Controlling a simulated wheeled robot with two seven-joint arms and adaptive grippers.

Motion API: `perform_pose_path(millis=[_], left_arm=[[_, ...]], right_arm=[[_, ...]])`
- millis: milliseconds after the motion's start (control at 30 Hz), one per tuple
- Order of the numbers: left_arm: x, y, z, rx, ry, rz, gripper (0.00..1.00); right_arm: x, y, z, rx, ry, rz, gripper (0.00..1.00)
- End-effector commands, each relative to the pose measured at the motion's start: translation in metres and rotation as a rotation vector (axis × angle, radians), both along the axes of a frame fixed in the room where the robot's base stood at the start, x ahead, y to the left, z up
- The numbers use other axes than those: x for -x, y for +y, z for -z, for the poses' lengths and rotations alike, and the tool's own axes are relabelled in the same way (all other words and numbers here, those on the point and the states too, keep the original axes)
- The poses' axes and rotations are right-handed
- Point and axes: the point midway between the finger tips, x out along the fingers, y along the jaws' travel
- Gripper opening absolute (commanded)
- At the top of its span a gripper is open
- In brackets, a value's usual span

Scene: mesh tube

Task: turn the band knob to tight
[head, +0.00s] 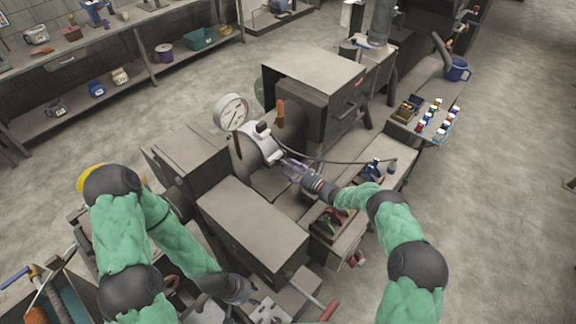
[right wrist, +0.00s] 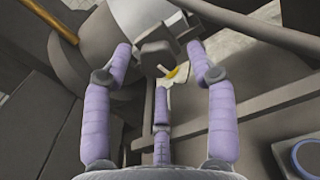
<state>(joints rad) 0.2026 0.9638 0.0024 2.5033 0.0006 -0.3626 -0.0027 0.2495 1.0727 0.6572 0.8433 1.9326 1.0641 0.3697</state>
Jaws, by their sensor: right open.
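A dark grey knob (right wrist: 156,57), which I take for the band knob, shows in the right wrist view on the side of a grey rounded housing. A small yellow pointer mark (right wrist: 176,73) on a pale plate shows just below it. My right gripper (right wrist: 165,66) has lilac fingers spread open, one on each side of the knob and one below, with no clear contact. In the head view my right gripper (head: 289,169) is beside the grey housing (head: 256,147). My left gripper (head: 254,296) is low in the picture, and its fingers are too unclear to read.
A round dial gauge (head: 231,112) and an orange-handled lever (head: 281,112) stand by the housing. A black cable (head: 335,162) arcs over the machine near my right gripper. A large grey box (head: 252,229) lies between my arms. Open floor (head: 500,220) is at right.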

Motion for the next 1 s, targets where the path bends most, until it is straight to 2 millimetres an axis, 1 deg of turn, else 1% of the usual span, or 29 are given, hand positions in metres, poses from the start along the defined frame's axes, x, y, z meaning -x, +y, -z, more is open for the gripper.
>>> perform_pose_path(millis=[33, 133, 467, 500, 533, 567, 600, 667, 700, 900, 1000], left_arm=[[0.0001, 0.0, -0.001, 0.0, 0.0, 0.0, 0.4], [0.0, 0.0, -0.0014, 0.0, 0.0, 0.0, 0.4], [0.0001, 0.0, -0.0015, 0.0, 0.0, 0.0, 0.4], [0.0, 0.0, -0.0015, 0.0, 0.0, 0.0, 0.4], [0.0, 0.0, -0.0015, 0.0, 0.0, 0.0, 0.4], [0.0, 0.0, -0.0015, 0.0, 0.0, 0.0, 0.4], [0.0, 0.0, -0.0015, 0.0, 0.0, 0.0, 0.4], [0.0, 0.0, -0.0015, 0.0, 0.0, 0.0, 0.4], [0.0, 0.0, -0.0015, 0.0, 0.0, 0.0, 0.4], [0.0001, 0.0, -0.001, 0.0, 0.0, 0.0, 0.4], [0.0001, 0.0, 0.0046, 0.0, 0.0, 0.0, 0.4]], right_arm=[[-0.0027, 0.0044, 0.0001, 0.0, 0.0, -0.002, 0.58], [-0.0067, 0.0081, -0.0001, -0.001, 0.001, -0.002, 0.58], [-0.0089, 0.0097, 0.0, 0.0, 0.0, -0.001, 0.58], [-0.0089, 0.0097, 0.0, 0.0, 0.0, -0.001, 0.52], [-0.0089, 0.0097, 0.0, 0.0, 0.0, -0.001, 0.44], [-0.0088, 0.0097, 0.0, 0.0, 0.0, -0.001, 0.35], [-0.0088, 0.0098, 0.0001, 0.0, 0.0, -0.001, 0.24], [-0.0088, 0.0096, 0.0003, -0.001, 0.001, -0.001, 0.07], [-0.0086, 0.0096, 0.0004, 0.0, 0.001, -0.001, 0.01], [-0.008, 0.0099, 0.0019, -0.001, 0.005, -0.001, 0.01], [-0.0079, 0.0099, 0.0038, -0.017, 0.021, -0.001, 0.01]])
